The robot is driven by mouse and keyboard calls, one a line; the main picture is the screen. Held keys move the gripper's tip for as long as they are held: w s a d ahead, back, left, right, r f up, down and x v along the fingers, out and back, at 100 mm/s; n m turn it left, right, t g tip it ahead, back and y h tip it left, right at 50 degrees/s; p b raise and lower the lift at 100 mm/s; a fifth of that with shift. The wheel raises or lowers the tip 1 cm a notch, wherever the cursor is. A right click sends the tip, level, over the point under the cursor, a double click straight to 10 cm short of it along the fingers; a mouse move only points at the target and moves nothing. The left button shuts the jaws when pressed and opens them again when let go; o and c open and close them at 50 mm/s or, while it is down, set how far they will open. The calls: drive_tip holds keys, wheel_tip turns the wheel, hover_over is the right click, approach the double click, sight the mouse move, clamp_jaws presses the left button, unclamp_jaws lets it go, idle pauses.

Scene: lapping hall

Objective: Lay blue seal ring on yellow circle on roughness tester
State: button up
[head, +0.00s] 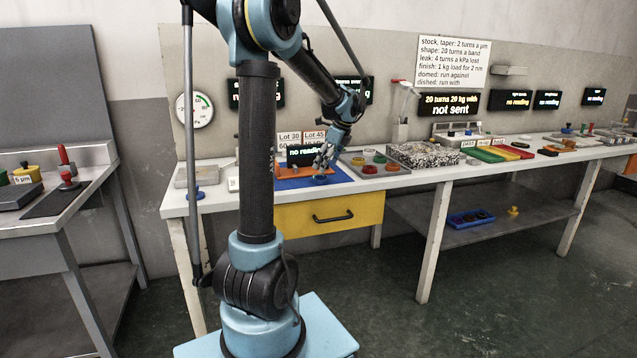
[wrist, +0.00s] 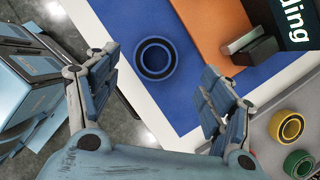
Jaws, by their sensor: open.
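The blue seal ring (wrist: 155,59) lies flat on a blue mat (wrist: 130,18) in the wrist view. In the head view the ring (head: 320,180) sits just below my gripper (head: 323,164). My gripper (wrist: 160,62) is open and empty, with one finger on each side of the ring in the picture; I cannot tell the height left between them. An orange plate (wrist: 205,22) with a dark block on it lies beside the ring, near a "no reading" display (head: 307,154). This may be the roughness tester. I cannot make out a yellow circle.
A grey tray (head: 350,157) with several coloured rings stands right of the mat; a yellow ring (wrist: 287,126) and a green ring (wrist: 299,163) show in the wrist view. A speckled block (head: 425,155) stands farther right. A yellow drawer (head: 300,219) is under the bench top.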

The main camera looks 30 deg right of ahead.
drive_tip(key=shift+s+x, duration=0.2)
drive_tip(key=shift+x, duration=2.45)
drive_tip(key=shift+a, duration=0.15)
drive_tip(key=c, duration=1.3)
drive_tip(key=shift+o, duration=0.2)
wheel_tip(320, 180, up, 10)
